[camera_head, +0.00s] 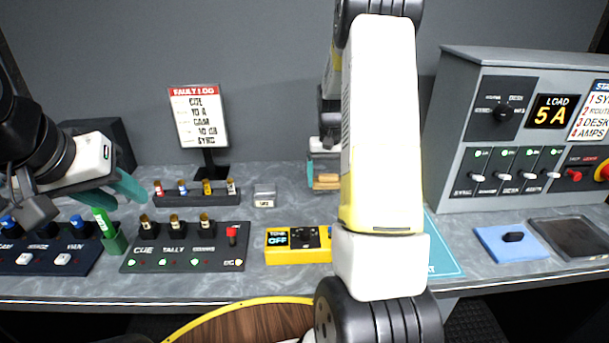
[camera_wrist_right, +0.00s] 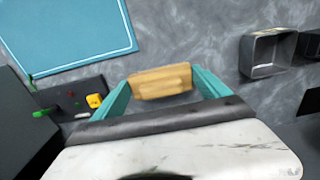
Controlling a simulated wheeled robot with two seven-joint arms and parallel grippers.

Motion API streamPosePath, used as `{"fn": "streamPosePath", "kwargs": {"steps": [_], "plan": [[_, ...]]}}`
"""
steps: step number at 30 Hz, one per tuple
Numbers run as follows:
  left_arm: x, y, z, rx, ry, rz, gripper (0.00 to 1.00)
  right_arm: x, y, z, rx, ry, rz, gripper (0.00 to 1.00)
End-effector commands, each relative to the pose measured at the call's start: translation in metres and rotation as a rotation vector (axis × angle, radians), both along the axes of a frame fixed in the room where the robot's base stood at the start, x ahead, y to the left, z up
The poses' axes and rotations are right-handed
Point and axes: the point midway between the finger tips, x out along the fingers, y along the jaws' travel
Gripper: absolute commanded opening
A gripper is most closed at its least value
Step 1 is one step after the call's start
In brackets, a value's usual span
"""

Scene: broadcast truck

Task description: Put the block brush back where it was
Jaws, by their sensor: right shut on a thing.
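The block brush (camera_wrist_right: 160,82) shows as a wooden block between the teal fingers of my right gripper (camera_wrist_right: 162,90) in the right wrist view. In the head view the wooden block (camera_head: 326,182) is partly hidden behind my right arm, at the back of the desk beside the yellow tone box. My right gripper (camera_head: 324,160) is shut on it. Any bristles are hidden, and I cannot tell whether the block touches the desk. My left gripper (camera_head: 122,190) is at the left with its teal fingers apart and empty, near the green marker holder.
A teal mat (camera_head: 443,262) lies right of my right arm, partly covered. A yellow tone box (camera_head: 285,255), a cue panel (camera_head: 185,262) and a small grey box (camera_head: 264,196) stand left. A blue pad (camera_head: 490,236) and dark tray (camera_head: 568,240) lie right, before the load console (camera_head: 465,95).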

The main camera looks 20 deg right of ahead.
Motion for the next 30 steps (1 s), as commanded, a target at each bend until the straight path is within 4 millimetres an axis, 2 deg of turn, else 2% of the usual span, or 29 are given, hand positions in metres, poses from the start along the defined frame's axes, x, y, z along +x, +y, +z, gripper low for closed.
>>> {"fn": "streamPosePath", "kwargs": {"steps": [3,6,10,16,27,28,30], "plan": [[0.000,0.000,0.000,0.000,0.000,0.000,0.36,0.017,0.010,-0.002,0.000,0.000,0.001,0.48],[0.000,0.000,0.000,0.000,0.000,0.000,0.36,0.024,0.013,-0.003,0.000,0.000,0.000,0.48],[0.000,0.000,0.000,0.000,0.000,0.000,0.36,0.024,0.014,-0.010,0.001,0.002,-0.001,0.48],[0.000,0.000,0.000,0.000,0.000,0.000,0.36,0.024,0.014,-0.037,0.001,0.003,0.000,0.48],[0.000,0.000,0.000,0.000,0.000,0.000,0.36,0.024,0.014,-0.041,0.000,0.001,0.000,0.48],[0.000,0.000,0.000,0.000,0.000,0.000,0.36,0.024,0.014,-0.041,0.000,0.000,0.000,0.90],[0.000,0.000,0.000,0.000,0.000,0.000,0.36,0.024,0.014,-0.040,0.000,0.000,0.000,1.00]]}}
